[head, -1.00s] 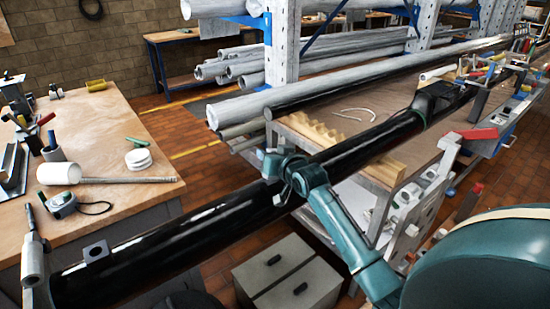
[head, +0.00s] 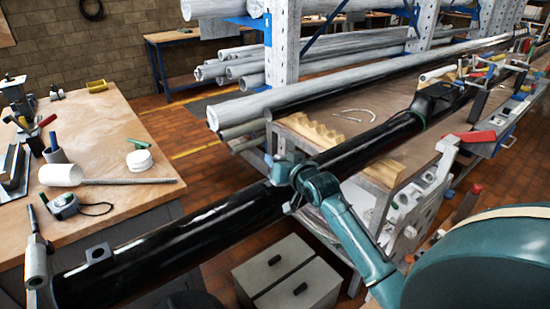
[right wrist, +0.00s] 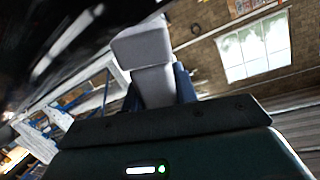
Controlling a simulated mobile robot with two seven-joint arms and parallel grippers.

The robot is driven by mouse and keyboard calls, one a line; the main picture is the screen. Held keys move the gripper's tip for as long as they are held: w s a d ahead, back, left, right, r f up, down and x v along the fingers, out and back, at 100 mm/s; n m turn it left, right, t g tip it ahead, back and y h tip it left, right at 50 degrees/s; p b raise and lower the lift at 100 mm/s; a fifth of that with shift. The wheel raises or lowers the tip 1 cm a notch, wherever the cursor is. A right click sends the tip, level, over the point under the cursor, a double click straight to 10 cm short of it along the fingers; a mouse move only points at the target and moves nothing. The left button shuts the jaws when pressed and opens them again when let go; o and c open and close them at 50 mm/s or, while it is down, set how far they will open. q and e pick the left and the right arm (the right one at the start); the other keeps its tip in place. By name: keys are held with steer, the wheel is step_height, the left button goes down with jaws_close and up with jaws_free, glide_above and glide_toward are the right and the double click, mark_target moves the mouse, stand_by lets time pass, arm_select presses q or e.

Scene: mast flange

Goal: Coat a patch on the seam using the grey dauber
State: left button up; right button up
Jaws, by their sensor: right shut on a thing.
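The black mast (head: 185,232) runs diagonally across the head view, from the lower left to the upper right. My right gripper (head: 278,172) is at the mast, about midway along its visible length. In the right wrist view it is shut on a light grey block-like thing, which I take to be the grey dauber (right wrist: 152,86). In the head view the dauber is mostly hidden by the gripper. The seam is not clear to see, and I cannot tell whether the dauber touches the mast. My left gripper is not in view.
Pipe racks fill the back.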

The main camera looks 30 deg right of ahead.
steer(key=shift+w+a+r, duration=0.1)
steer(key=shift+w+a, duration=0.05)
steer(key=shift+w, duration=1.9)
step_height(320, 180, up, 6)
steer(key=shift+r, duration=0.1)
steer(key=shift+r, duration=1.4)
